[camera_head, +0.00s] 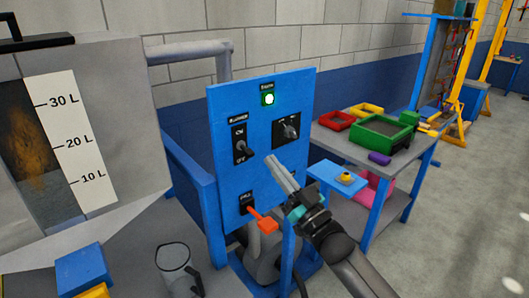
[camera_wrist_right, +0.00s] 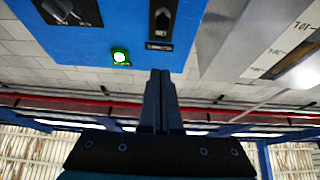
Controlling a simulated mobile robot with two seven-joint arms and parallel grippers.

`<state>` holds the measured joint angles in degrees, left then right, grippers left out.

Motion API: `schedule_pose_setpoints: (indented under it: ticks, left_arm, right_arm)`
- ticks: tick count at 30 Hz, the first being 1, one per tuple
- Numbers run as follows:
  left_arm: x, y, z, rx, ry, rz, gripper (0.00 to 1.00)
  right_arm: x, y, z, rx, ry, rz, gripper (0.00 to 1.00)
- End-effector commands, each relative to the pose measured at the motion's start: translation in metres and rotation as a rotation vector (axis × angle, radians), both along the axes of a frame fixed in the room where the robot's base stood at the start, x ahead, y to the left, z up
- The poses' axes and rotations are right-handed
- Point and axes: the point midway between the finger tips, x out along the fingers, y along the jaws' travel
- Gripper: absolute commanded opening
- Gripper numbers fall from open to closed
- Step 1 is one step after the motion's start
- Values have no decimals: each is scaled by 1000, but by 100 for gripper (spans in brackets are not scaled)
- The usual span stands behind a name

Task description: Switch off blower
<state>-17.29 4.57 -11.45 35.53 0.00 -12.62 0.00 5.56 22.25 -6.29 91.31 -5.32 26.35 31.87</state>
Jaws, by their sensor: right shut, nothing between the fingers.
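The blower switch (camera_head: 241,147) is a black plate with a dark lever on the blue panel (camera_head: 222,190), marked ON above and OFF below. Its lever tip shows in the lower half, but I cannot tell its setting for sure. My right gripper (camera_head: 274,163) is shut and empty, in front of the panel, to the right of and slightly below the switch, apart from it. In the right wrist view the picture is upside down; the switch (camera_wrist_right: 162,22) shows above the closed fingertips (camera_wrist_right: 158,74). My left gripper is not in view.
A lit green lamp (camera_head: 268,99), a rotary knob (camera_head: 289,129) and an orange lever (camera_head: 262,222) share the panel. A tank (camera_head: 130,130) with a litre scale stands left, a jug (camera_head: 176,270) below. A workbench with coloured bins (camera_head: 336,121) stands right.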

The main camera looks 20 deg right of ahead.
Motion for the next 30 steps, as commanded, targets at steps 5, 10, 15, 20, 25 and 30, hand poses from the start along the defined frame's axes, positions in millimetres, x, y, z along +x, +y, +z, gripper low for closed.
schedule_pose_setpoints:
  ticks: [5, 10, 15, 20, 25, 30]
  left_arm:
    - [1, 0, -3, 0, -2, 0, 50]
    - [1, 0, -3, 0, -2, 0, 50]
    - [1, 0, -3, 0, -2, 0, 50]
    - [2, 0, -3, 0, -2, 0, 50]
    - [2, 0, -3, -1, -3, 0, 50]
    - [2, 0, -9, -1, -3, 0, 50]
  right_arm:
    - [-16, -6, -11, 1, 0, 0, 0]
    - [-22, -8, -14, 0, 0, 0, 0]
    - [-22, -8, -13, 0, -1, 0, 0]
    - [-22, -8, -13, 0, -1, 0, 0]
    - [-21, -8, -15, 1, 4, -2, 0]
    - [-16, -14, -66, -10, 113, -50, 0]
